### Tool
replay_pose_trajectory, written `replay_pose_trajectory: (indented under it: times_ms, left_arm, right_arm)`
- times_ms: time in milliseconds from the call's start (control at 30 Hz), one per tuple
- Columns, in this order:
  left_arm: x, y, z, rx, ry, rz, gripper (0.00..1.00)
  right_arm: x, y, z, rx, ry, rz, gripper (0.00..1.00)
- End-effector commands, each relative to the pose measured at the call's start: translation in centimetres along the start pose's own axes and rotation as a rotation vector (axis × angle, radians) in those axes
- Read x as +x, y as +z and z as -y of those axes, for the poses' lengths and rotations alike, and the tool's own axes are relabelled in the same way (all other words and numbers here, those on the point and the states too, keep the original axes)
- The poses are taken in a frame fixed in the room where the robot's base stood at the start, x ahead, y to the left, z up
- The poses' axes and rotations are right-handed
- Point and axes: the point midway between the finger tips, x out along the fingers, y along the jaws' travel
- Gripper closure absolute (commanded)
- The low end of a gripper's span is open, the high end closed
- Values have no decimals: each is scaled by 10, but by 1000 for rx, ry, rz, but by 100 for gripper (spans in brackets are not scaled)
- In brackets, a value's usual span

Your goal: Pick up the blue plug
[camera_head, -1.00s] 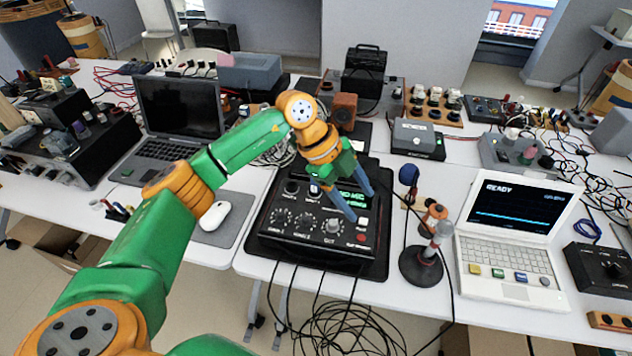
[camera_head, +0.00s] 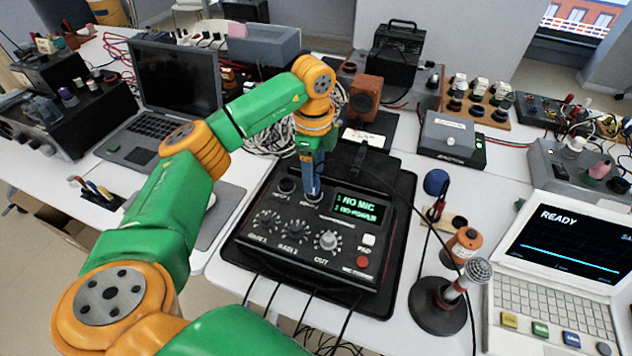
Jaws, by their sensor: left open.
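My left gripper (camera_head: 311,190) points down over the box's back left part, left of the display, near the input sockets. Its blue-grey fingers are open and overlap from this angle. I cannot make out a blue plug there; the fingers hide part of the sockets. Slim coloured items, one bluish (camera_head: 104,191), stand in a small black holder at the left. My right gripper is not in view.
A desk microphone (camera_head: 456,290) and a white laptop (camera_head: 560,270) reading "READY" stand to the right. A dark laptop (camera_head: 175,90) is at the left. Black cables hang off the front edge.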

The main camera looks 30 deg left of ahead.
Motion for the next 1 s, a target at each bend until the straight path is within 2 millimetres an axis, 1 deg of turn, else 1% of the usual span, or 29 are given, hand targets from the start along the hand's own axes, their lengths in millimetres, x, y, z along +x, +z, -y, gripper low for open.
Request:
replay_pose_trajectory:
  times_ms: [33, 100, 200, 400, 467, 500, 567, 600, 633, 667, 1000]
  left_arm:
    - [6, 1, -2, -1, 6, 3, 35]
    - [21, 0, -2, -1, 4, 0, 35]
    - [31, 0, -2, 0, 2, 0, 35]
    - [33, 0, -1, 0, 0, 0, 35]
    - [33, 0, -1, 0, 0, 0, 51]
    - [33, 0, -1, 0, 0, -1, 62]
    - [33, 0, -1, 0, 0, -1, 78]
    - [33, 0, -1, 0, 0, -1, 89]
    - [33, 0, -1, 0, 0, -1, 97]
    - [33, 0, -1, 0, 0, -1, 100]
    - [30, 0, -1, 0, -2, -2, 100]
  right_arm:
    - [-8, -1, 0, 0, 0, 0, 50]
    - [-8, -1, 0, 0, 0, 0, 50]
    - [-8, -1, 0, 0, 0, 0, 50]
    - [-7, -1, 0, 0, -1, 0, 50]
    - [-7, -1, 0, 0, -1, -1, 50]
    - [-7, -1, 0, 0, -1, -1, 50]
    - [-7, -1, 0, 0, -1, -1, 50]
    - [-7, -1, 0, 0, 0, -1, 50]
    - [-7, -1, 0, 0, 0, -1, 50]
    - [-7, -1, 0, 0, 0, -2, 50]
    - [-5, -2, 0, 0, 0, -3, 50]
